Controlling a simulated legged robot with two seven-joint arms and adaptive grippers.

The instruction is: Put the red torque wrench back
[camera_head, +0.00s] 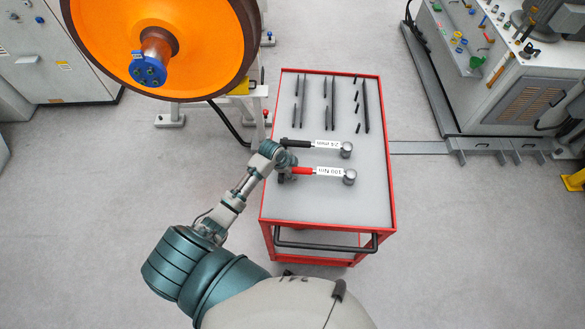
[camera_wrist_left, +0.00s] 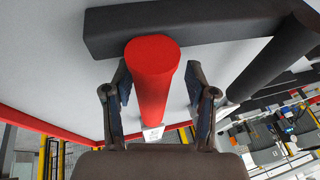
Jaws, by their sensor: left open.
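The red torque wrench (camera_head: 330,172) lies on the grey top of the red cart (camera_head: 325,209), its red handle to the left and its round head to the right, with a "100 Nm" label. My left gripper (camera_head: 285,174) is at the handle end. In the left wrist view the red handle (camera_wrist_left: 152,85) runs between the two open fingers of my left gripper (camera_wrist_left: 158,103), with gaps visible on both sides. The cart's red edge (camera_wrist_left: 45,125) shows at left. My right gripper is not in view.
A black-handled wrench (camera_head: 318,145) lies just behind the red one. Several thin dark tools (camera_head: 366,105) lie at the cart's far end. An orange wheel (camera_head: 160,45) stands at upper left, a machine bench (camera_head: 500,75) at upper right. The cart's front top is clear.

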